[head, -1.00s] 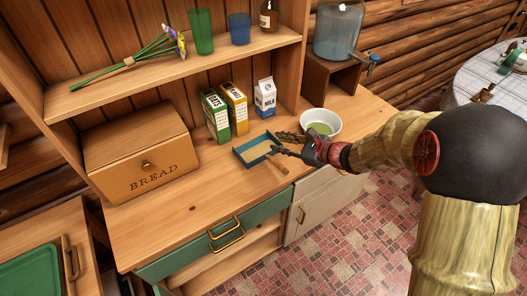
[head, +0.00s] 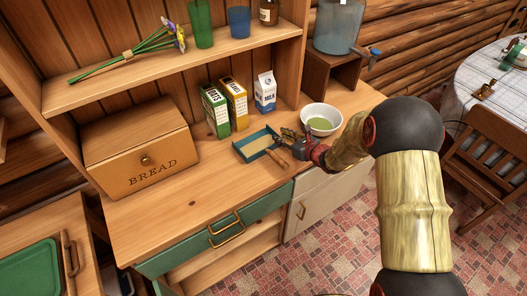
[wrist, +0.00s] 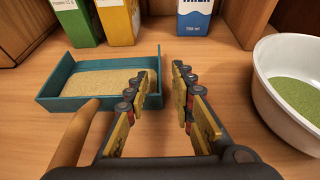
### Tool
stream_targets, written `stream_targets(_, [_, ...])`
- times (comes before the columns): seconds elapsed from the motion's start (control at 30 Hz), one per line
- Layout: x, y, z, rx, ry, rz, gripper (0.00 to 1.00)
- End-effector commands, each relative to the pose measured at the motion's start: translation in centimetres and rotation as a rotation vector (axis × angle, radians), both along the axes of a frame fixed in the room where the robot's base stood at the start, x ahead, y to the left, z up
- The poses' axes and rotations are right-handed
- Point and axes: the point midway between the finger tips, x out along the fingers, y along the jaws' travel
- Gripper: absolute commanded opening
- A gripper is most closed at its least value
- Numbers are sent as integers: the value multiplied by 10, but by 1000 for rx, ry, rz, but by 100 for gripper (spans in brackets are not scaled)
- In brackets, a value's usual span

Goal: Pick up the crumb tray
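The crumb tray (head: 240,155) is a shallow teal tray with a sandy-coloured floor and a wooden handle. It lies on the wooden counter. In the wrist view the tray (wrist: 55,103) is at left, its handle (wrist: 76,132) pointing toward the camera. My gripper (head: 286,142) is at the tray's right side, low over the counter. In the wrist view my gripper (wrist: 166,72) is open, with a clear gap between its fingers. The left finger overlaps the tray's right end in the picture and hides part of it. I cannot tell whether it touches.
A white bowl with green contents (head: 320,117) stands close to the right of my gripper. Behind the tray are a green carton (head: 215,112), a yellow carton (head: 234,103) and a milk carton (head: 265,93). A bread box (head: 140,150) is at left, with clear counter before it.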

Motion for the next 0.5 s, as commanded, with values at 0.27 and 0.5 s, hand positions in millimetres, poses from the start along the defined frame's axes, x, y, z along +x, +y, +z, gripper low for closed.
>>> stream_targets(0.27, [7, 6, -4, 0, 1, 0, 24])
stream_targets(0.5, [7, 6, -4, 0, 1, 0, 12])
